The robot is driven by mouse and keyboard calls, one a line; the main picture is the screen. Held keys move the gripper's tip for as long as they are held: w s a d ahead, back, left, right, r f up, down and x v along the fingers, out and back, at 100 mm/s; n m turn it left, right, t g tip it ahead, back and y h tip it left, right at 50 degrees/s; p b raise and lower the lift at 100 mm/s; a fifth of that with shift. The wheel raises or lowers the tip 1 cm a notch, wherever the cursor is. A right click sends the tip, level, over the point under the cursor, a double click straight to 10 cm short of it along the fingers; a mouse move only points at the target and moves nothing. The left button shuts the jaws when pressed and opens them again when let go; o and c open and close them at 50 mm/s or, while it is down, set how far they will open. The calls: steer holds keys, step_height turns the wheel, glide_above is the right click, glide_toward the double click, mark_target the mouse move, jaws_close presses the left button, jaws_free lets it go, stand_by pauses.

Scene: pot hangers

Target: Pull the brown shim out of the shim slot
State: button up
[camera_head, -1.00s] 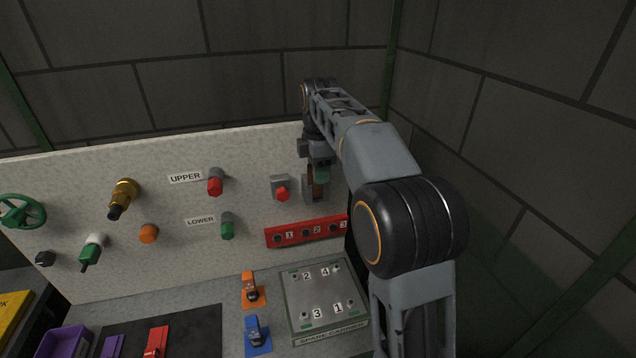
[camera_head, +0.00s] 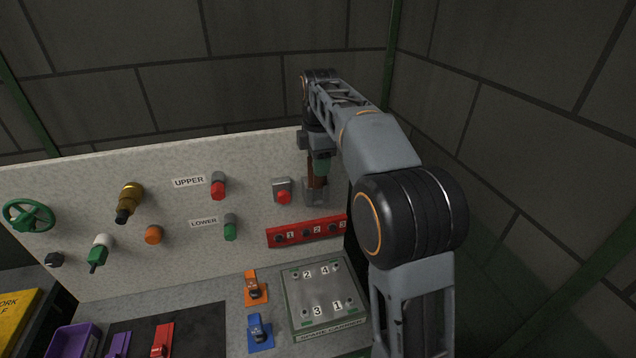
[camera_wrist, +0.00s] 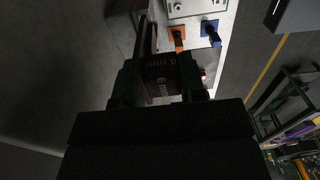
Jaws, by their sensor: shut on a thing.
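My gripper (camera_head: 321,164) is shut on the brown shim (camera_head: 314,182), just above the shim slot at the right end of the upright panel. The grey shim slot (camera_head: 322,194) is partly hidden by the shim. The shim stands upright, and its lower part overlaps the slot in the head view. I cannot tell how deep its lower end sits. In the wrist view, the dark brown shim (camera_wrist: 161,74), marked "6 mm", lies between the two fingers of my gripper (camera_wrist: 160,86).
A red numbered rail (camera_head: 300,233) is below the slot, and a red button (camera_head: 283,196) is to its left. The spare carrier plate (camera_head: 325,292) lies on the bench below. Orange (camera_head: 254,290) and blue (camera_head: 258,335) pieces stand beside it. Bare wall is above the panel.

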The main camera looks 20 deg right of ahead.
steer(key=shift+r+p, duration=0.7)
steer(key=shift+r, duration=1.6)
